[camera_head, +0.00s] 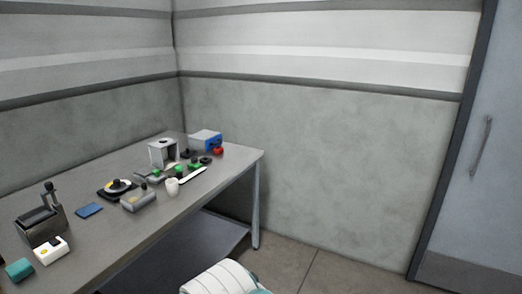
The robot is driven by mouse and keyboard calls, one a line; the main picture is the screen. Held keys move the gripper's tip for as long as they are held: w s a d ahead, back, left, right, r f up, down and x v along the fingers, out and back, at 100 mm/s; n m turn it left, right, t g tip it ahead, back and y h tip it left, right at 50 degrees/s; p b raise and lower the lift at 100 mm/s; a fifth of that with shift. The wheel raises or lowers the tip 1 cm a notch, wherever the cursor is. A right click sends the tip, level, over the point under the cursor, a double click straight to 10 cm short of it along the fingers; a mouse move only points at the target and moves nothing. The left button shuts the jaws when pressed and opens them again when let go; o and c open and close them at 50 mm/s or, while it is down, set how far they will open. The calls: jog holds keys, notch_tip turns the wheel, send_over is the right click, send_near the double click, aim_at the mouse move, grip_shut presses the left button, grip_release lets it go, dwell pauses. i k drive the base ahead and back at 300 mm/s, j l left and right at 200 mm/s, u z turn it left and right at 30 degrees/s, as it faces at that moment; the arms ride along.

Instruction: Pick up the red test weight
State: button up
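A small red object (218,150), which looks like the red test weight, sits near the far right corner of the grey table (201,205). It is close to the right end of a blue and white box (205,139). It is too small to make out its exact shape. A white rounded part of my own body shows at the bottom edge, in front of the table and well apart from the red object. My gripper is not in view.
Near the red object are small dark and green items, a white cup (172,186) and a grey frame-like device (163,152). A dark device (41,221) and a blue pad (89,210) lie nearer. A lower shelf (200,240) is underneath. Floor right of the table is clear.

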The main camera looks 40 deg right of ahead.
aim_at(218, 150)
jog(key=z, duration=1.05)
jog(key=u, duration=0.35)
jog(key=i+l+u, duration=0.65)
jog(key=i+l, duration=0.25)
jog(key=i+l+u, duration=0.1)
jog(key=l, duration=0.4)
jog(key=i+l, duration=0.35)
jog(key=i+l+u, duration=0.1)
jog(key=l, duration=0.35)
jog(key=i+l, duration=0.5)
jog(key=l, duration=0.2)
jog(key=i+l, duration=0.2)
jog(key=l, duration=0.2)
jog(key=i+l, duration=0.2)
jog(key=l, duration=0.2)
jog(key=i+l, duration=0.25)
jog(key=l, duration=0.15)
jog(key=u, duration=0.05)
